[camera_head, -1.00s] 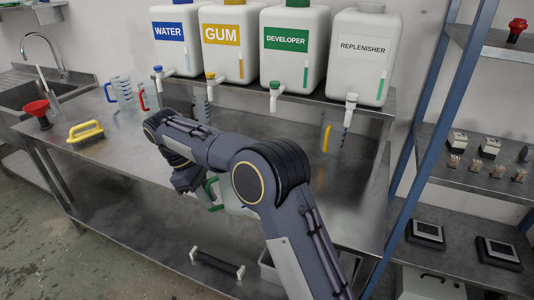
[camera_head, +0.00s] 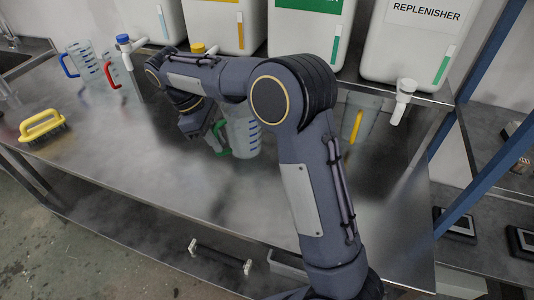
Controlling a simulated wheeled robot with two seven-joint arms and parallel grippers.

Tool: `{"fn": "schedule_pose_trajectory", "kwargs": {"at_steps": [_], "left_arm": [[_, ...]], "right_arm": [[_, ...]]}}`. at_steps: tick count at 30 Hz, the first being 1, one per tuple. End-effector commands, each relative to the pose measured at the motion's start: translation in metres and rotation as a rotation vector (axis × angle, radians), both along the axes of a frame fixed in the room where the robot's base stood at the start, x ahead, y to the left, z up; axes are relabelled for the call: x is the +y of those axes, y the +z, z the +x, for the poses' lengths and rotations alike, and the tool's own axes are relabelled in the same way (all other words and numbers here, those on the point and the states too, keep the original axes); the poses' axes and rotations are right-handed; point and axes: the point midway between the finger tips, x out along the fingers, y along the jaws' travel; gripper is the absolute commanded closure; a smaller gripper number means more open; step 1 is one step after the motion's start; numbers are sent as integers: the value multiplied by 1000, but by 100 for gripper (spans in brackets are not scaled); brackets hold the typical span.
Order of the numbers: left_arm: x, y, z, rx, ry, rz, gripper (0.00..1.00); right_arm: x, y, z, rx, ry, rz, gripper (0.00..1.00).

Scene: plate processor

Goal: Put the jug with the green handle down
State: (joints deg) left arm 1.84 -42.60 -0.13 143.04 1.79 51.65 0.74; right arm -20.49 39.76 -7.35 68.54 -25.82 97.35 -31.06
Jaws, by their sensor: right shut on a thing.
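The jug with the green handle (camera_head: 244,136) is clear with dark blue marks and looks upright over the steel bench. My right gripper (camera_head: 217,134) is shut on its green handle; my forearm and wrist hide part of the jug and most of the fingers. I cannot tell whether the jug's base touches the bench (camera_head: 150,185). My left gripper is not in view.
A jug with a blue handle (camera_head: 82,62) and one with a red handle (camera_head: 119,68) stand at the back left. A yellow-handled jug (camera_head: 359,118) stands below the replenisher tap (camera_head: 402,100). A yellow brush (camera_head: 42,127) lies at left. The bench front is clear.

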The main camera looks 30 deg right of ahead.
Motion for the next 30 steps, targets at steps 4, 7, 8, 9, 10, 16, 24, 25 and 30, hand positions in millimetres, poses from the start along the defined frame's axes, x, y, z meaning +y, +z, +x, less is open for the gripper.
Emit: {"fn": "schedule_pose_trajectory", "kwargs": {"at_steps": [4,7,8,9,10,16,24,25,30], "left_arm": [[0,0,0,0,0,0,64],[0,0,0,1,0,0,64],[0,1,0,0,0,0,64],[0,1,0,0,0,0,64],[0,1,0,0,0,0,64],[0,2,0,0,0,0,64],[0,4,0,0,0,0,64],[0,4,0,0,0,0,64],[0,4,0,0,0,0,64]], "right_arm": [[-32,1,-28,-1,-5,-1,100],[-51,1,-46,0,-3,0,100],[-56,1,-51,0,-3,0,100],[-62,1,-57,-1,-3,1,100],[-66,0,-60,0,-4,0,100],[-82,0,-74,-1,-1,-1,100],[-89,-27,-82,4,0,0,100],[-89,-30,-82,3,-1,0,100],[-89,-36,-81,0,-1,0,100]]}}
